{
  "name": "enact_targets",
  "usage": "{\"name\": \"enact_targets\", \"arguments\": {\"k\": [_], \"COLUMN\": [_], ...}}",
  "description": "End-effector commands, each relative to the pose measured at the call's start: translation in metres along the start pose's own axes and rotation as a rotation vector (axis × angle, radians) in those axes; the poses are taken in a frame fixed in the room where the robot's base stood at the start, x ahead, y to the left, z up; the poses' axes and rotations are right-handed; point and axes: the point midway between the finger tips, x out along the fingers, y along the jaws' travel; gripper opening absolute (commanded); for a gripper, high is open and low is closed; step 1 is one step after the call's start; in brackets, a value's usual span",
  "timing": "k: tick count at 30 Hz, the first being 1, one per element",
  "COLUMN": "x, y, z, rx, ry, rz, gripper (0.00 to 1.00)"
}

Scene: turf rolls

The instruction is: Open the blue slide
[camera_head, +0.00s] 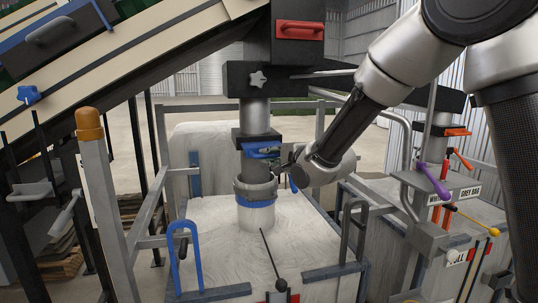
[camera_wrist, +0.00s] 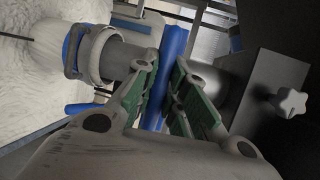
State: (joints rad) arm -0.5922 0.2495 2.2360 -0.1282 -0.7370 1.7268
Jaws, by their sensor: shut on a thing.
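The blue slide (camera_head: 262,152) is at the front of a dark block on the vertical grey spout pipe. In the wrist view it is a blue bar (camera_wrist: 173,45) running between my fingers. My gripper (camera_head: 283,167) reaches in from the right and is shut on the slide. In the wrist view the green-padded fingers of my gripper (camera_wrist: 167,88) lie on either side of the bar. The gripper hides part of the slide's right end in the head view.
Below, a grey collar with a blue band (camera_head: 256,198) joins the spout to a white bag (camera_head: 220,226) in a metal frame. A black housing with a red handle (camera_head: 299,30) is above. A conveyor (camera_head: 120,50) is at left.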

Motion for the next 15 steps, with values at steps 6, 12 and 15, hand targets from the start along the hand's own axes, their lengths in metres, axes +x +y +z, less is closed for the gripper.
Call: {"name": "enact_targets", "arguments": {"k": [6, 12, 15], "x": [-0.0104, -0.0102, -0.0101], "y": [0.003, 0.003, 0.0029], "z": [0.0043, 0.0041, 0.0041], "rx": [-0.001, -0.001, -0.001], "ry": [0.0, 0.0, 0.0], "rz": [0.002, 0.002, 0.001], "gripper": [0.0, 0.0, 0.26]}}
